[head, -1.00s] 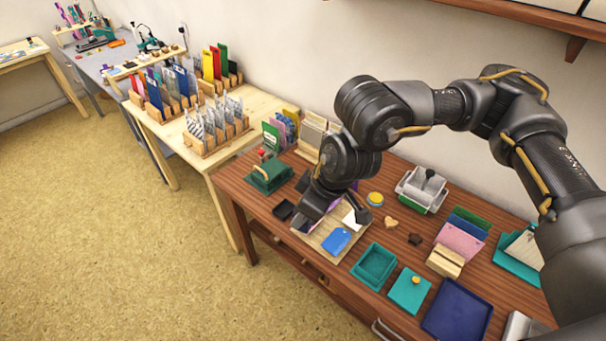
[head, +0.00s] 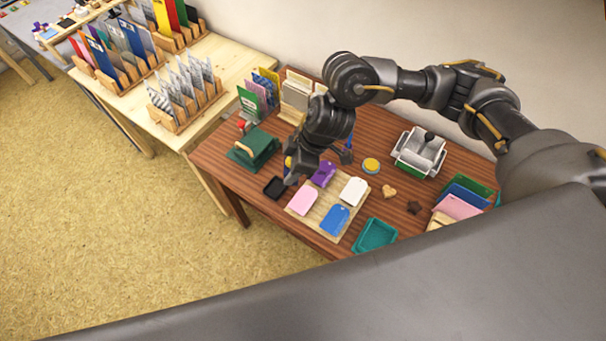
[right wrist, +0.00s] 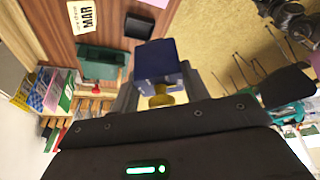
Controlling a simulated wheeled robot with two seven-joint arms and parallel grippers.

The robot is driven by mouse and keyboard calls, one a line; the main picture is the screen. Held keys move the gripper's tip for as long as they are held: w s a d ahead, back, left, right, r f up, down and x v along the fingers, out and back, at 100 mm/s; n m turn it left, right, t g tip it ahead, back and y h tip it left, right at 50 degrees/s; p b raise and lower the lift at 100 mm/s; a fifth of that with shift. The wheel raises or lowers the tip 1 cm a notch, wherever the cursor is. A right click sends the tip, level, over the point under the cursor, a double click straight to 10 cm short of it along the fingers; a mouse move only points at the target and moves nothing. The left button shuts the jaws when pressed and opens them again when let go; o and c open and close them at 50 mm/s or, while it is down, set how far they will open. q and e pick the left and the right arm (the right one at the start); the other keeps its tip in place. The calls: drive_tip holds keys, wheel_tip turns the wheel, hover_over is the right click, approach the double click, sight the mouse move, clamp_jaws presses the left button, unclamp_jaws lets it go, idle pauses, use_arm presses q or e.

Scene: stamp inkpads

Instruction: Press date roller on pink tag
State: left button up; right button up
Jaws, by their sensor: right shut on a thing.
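The pink tag (head: 302,201) lies flat at the left front of a pale wooden board (head: 324,211). Purple (head: 323,174), white (head: 353,191) and blue (head: 335,219) tags lie around it. My right gripper (head: 293,176) is above the board's back left edge, beside the black inkpad (head: 274,187). It is shut on a blue block with a yellow knob, seemingly the date roller (right wrist: 158,62), mostly hidden in the head view. The inkpad also shows in the right wrist view (right wrist: 138,26). I cannot see the roller's underside. My left gripper is out of view.
A green press (head: 254,149) stands left of the gripper, with card holders (head: 297,93) behind. The right wrist view shows a card reading "MAR" (right wrist: 85,18).

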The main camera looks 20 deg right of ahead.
drive_tip(key=f, duration=0.1)
drive_tip(key=d+f, duration=0.1)
drive_tip(key=shift+f, duration=0.3)
use_arm(q)
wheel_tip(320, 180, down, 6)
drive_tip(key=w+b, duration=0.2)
drive_tip(key=b, duration=0.4)
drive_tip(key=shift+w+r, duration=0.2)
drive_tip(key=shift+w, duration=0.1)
use_arm(e)
drive_tip(key=shift+n+g, duration=0.3)
drive_tip(key=shift+n, duration=0.4)
drive_tip(key=f, duration=0.3)
drive_tip(key=s+d+f, duration=0.1)
drive_tip(key=f, duration=0.4)
drive_tip(key=shift+s+d+f, duration=0.15)
drive_tip(key=shift+f, duration=0.2)
use_arm(q)
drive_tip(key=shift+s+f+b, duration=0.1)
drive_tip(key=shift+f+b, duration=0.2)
drive_tip(key=shift+b, duration=0.05)
use_arm(e)
drive_tip(key=shift+f, duration=0.5)
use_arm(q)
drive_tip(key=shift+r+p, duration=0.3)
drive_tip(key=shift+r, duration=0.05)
use_arm(e)
drive_tip(key=shift+s+f, duration=0.15)
